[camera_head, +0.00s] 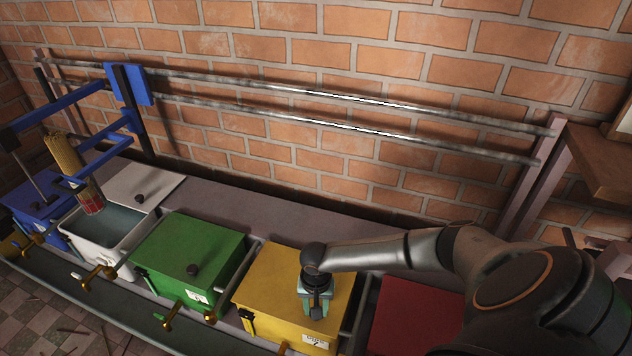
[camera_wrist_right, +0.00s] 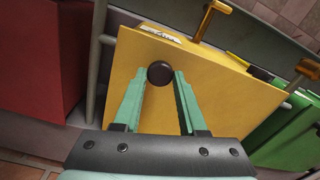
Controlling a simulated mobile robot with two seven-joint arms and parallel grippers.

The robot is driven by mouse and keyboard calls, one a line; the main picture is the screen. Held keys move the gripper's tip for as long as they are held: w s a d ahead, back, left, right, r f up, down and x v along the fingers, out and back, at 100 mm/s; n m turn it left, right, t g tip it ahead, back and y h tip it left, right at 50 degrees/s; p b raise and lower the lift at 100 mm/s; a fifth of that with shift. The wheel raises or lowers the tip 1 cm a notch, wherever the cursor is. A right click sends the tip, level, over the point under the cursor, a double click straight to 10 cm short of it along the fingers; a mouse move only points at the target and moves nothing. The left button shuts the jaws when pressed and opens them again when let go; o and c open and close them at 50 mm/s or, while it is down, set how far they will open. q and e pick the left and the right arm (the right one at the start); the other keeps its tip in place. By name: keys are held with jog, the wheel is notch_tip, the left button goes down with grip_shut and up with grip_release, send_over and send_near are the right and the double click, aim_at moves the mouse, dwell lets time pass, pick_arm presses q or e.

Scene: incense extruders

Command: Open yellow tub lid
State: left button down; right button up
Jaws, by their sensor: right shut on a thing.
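The yellow tub (camera_head: 268,310) stands between the green tub and the red one, with its yellow lid (camera_head: 265,266) lying flat on top. The lid also fills the middle of the right wrist view (camera_wrist_right: 215,95). Its round dark knob (camera_wrist_right: 160,74) sits between the fingertips of my right gripper (camera_wrist_right: 159,78). In the head view my right gripper (camera_head: 316,304) comes down over the lid and hides the knob. It is shut on the knob. My left gripper is not in view.
The green tub (camera_head: 190,250) is closed, left of the yellow one. The white tub (camera_head: 95,240) is open, its lid (camera_head: 145,182) behind it; a bundle of sticks (camera_head: 65,155) hangs over it. The red tub (camera_head: 415,315) is at right. Metal rails (camera_head: 330,95) run along the brick wall.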

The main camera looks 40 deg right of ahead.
grip_shut()
jog(key=shift+s, duration=0.1)
dwell(0.6)
jog(key=shift+d, duration=0.1)
